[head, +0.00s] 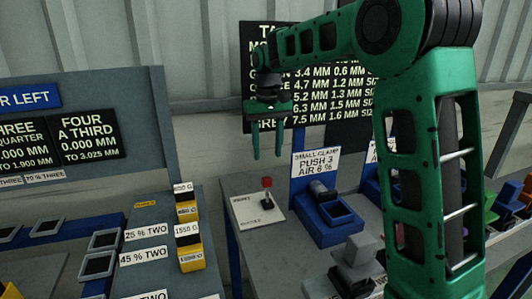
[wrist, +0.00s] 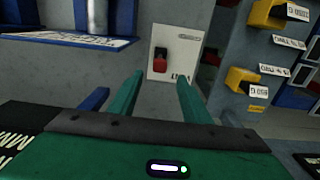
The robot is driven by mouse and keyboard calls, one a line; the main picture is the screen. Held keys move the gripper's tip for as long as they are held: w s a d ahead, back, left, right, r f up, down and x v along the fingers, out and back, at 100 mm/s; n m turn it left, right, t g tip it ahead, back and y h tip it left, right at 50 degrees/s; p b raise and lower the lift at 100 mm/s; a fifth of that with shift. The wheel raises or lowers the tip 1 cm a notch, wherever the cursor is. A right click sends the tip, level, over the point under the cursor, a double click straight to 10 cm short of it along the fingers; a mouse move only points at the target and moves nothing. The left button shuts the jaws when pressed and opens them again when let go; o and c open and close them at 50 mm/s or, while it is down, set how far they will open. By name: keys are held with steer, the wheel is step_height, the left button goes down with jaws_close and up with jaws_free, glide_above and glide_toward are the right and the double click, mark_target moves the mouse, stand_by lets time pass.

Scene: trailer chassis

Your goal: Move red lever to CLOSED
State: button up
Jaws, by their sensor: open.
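The red lever (head: 267,182) stands up from a white plate (head: 245,213) on the grey bench in the head view. The plate has small dark lettering that I cannot read for sure. My gripper (head: 267,150) is open and empty, its two green fingers pointing down above the lever and apart from it. In the wrist view the lever's red knob (wrist: 161,66) shows beyond and between the fingertips of my gripper (wrist: 159,77), in front of the white plate (wrist: 187,43). The lever's lower part is hard to make out there.
Yellow bins (head: 191,258) with labels stand to the left on another bench. A dark text board (head: 310,95) hangs behind. The space around the lever is clear.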

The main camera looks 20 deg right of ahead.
mark_target(267, 178)
steer(key=shift+r, duration=0.1)
steer(key=f, duration=0.9)
steer(key=shift+w+f, duration=0.1)
steer(key=shift+w, duration=0.15)
jaws_close()
